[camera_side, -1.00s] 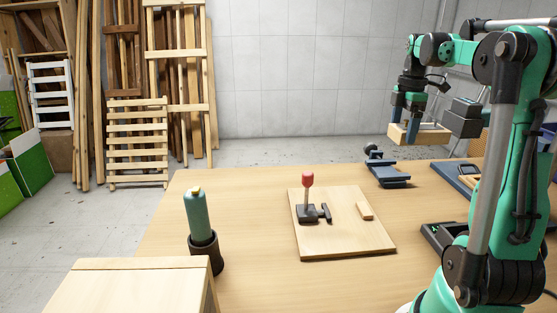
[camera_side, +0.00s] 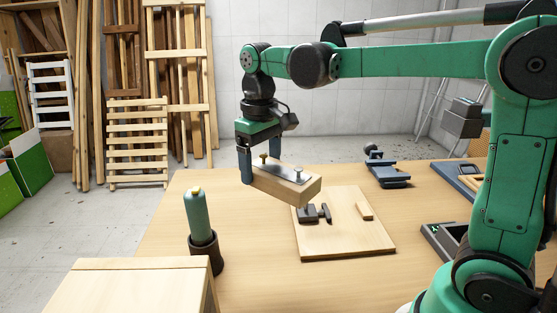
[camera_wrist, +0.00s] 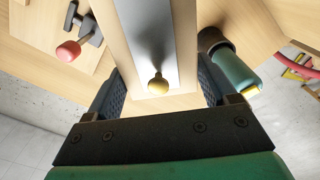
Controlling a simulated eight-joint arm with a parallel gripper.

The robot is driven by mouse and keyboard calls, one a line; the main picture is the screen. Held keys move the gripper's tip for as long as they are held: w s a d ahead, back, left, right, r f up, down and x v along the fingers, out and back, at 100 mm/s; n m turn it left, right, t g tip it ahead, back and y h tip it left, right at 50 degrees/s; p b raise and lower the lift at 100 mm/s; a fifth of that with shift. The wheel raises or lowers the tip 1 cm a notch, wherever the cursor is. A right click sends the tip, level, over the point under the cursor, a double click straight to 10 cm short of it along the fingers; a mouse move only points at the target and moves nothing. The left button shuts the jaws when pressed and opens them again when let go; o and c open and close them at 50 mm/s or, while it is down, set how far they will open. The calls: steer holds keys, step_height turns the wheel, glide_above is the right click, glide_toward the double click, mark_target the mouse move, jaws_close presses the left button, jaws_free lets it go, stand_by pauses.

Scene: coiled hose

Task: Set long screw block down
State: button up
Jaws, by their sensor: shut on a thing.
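The long screw block (camera_side: 299,191) is a light wooden block with a grey metal plate on top and two brass screws. My gripper (camera_side: 247,166) is shut on it near its left end and holds it in the air, above the table (camera_side: 270,274) and the left edge of the clamp board. In the wrist view the block (camera_wrist: 191,40) runs away between the two dark fingers (camera_wrist: 160,88), with a brass screw knob close to the gripper. The block's lower side is hidden.
A green bottle (camera_side: 200,217) stands in a dark holder at left. A blue vise (camera_side: 388,174) sits at the back right.

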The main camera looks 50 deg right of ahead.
steer(key=shift+a, duration=0.55)
steer(key=shift+d, duration=0.1)
steer(key=d+r+m, duration=0.1)
steer(key=d+m, duration=0.2)
steer(key=d, duration=0.8)
steer(key=r+m, duration=0.1)
steer(key=m, duration=0.5)
glide_above(393, 199)
step_height(393, 199, down, 19)
steer(key=shift+f, duration=0.1)
steer(key=shift+f, duration=0.1)
